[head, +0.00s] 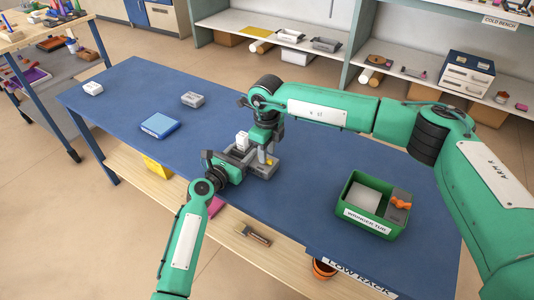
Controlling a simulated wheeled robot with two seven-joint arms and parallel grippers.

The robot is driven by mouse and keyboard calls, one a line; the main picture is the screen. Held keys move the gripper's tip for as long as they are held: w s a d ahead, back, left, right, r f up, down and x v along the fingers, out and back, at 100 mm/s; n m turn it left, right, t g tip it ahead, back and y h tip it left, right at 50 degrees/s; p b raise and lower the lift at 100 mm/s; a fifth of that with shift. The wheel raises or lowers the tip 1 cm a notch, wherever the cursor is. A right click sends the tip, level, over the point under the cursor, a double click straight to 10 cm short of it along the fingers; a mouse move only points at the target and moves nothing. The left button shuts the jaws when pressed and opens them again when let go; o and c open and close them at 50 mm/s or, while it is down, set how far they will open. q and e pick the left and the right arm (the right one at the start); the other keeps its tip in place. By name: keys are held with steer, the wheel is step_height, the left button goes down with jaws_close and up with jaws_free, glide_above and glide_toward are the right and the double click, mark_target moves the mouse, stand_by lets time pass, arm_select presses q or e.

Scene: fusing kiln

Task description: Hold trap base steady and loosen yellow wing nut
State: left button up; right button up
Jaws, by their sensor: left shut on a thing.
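The grey trap base (264,172) sits on the blue bench near its front edge, partly hidden by both grippers. A small yellow piece (270,161), which looks like the wing nut, shows on it. My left gripper (243,159) reaches in from the left and is shut on the near-left side of the trap base. My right gripper (265,154) points down from above, over the base and close to the yellow piece. Its fingertips are too small and overlapped to tell whether they are open or touch the nut.
A green bin (349,211) labelled "wringer tub" stands to the right, holding a grey block and an orange item. A blue box (160,125), a grey block (193,99) and a white item (93,88) lie on the left. The bench between is clear.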

step_height(320, 180, up, 10)
steer(key=shift+r, duration=0.2)
arm_select(q)
steer(key=o, duration=1)
